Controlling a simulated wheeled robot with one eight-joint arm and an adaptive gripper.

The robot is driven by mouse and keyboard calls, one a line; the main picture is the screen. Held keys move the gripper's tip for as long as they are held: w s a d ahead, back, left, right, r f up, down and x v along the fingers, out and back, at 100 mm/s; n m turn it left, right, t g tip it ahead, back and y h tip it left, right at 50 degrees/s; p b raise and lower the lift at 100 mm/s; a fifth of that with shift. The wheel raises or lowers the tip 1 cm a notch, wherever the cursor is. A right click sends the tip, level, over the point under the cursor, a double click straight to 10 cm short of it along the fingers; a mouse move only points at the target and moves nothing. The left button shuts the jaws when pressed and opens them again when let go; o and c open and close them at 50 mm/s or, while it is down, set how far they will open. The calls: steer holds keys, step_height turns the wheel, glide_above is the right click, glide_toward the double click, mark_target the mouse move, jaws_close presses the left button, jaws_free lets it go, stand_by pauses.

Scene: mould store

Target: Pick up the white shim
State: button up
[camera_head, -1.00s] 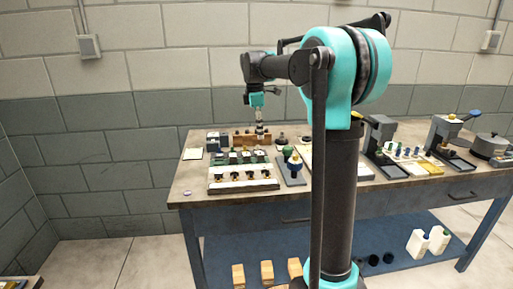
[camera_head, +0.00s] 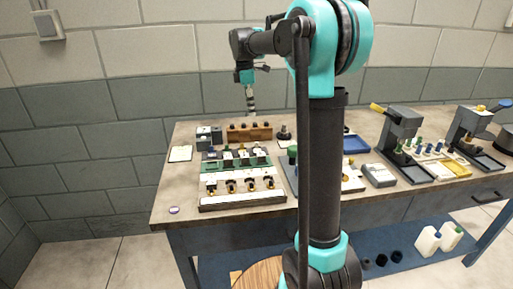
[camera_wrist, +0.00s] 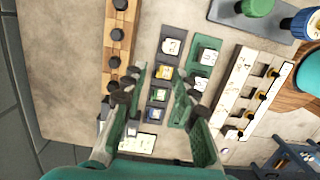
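In the wrist view, a row of dark square holders lies below my gripper (camera_wrist: 158,85). The far one holds a flat white piece (camera_wrist: 171,46), which may be the white shim. The nearer holders have yellow and blue pieces (camera_wrist: 163,72). A green holder (camera_wrist: 205,58) beside them bears white blocks, so I cannot tell for certain which is the shim. My gripper is open and empty, its two fingers apart above the row. In the head view, my gripper (camera_head: 251,108) hangs over the back left of the bench, near the wooden rack.
A wooden rack (camera_head: 262,133) with black knobs stands at the back. A white fixture board (camera_head: 243,199) with black and yellow clamps lies at the front. A pale pad (camera_head: 180,153) and small round token (camera_head: 174,210) are at the left. Presses (camera_head: 400,125) stand to the right.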

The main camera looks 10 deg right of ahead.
glide_above(257, 147)
steer(key=w+a, duration=0.1)
step_height(257, 147, down, 9)
steer(key=shift+s+d+f, duration=0.15)
steer(key=shift+f, duration=0.8)
steer(key=shift+s+d+f, duration=0.1)
steer(key=shift+f, duration=0.8)
steer(key=shift+s+d+f, duration=0.15)
steer(key=shift+f, duration=0.8)
steer(key=shift+c, duration=0.2)
jaws_close()
